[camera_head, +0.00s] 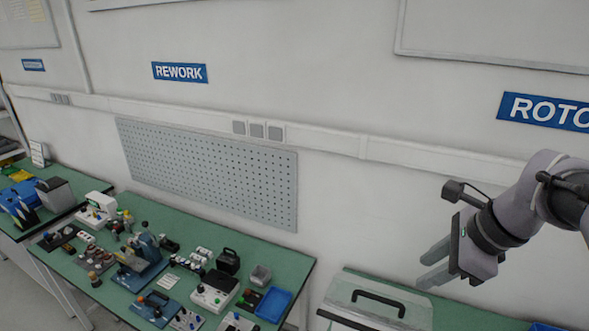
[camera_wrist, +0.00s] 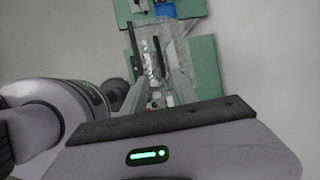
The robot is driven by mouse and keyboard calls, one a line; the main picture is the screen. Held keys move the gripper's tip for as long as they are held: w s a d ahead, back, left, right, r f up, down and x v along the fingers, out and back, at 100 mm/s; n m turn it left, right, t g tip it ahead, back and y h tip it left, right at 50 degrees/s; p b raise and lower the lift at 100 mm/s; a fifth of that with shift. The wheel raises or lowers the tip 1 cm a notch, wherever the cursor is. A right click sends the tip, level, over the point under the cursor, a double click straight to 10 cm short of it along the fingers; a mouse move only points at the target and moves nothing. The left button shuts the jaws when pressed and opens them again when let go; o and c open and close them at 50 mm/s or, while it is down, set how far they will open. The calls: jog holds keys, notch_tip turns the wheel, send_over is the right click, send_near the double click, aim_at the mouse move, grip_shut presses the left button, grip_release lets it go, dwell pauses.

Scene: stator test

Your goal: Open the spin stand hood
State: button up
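The clear spin stand hood (camera_head: 352,288) sits on the green bench at the lower right of the head view, with a black bar handle (camera_head: 378,297) on top. It looks closed, but its lower part is cut off by the picture edge. My gripper (camera_head: 433,265) is above and right of the handle, apart from it, with its two grey fingers spread and nothing between them. In the wrist view the clear hood (camera_wrist: 178,52) lies beyond the fingers of my gripper (camera_wrist: 157,88), with dark bars near it; which one is the handle is hard to tell.
A green bench (camera_head: 300,262) on the left carries several devices, a blue tray (camera_head: 273,304) and small parts. A perforated panel (camera_head: 205,172) and a grey cable duct (camera_head: 325,142) run along the wall. Open air surrounds my gripper.

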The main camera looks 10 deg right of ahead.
aim_at(380, 298)
jog(key=b+x, duration=0.1)
jog(key=x, duration=1.5)
jog(key=shift+a+f, duration=0.1)
jog(key=shift+f, duration=0.1)
grip_shut()
dwell(0.4)
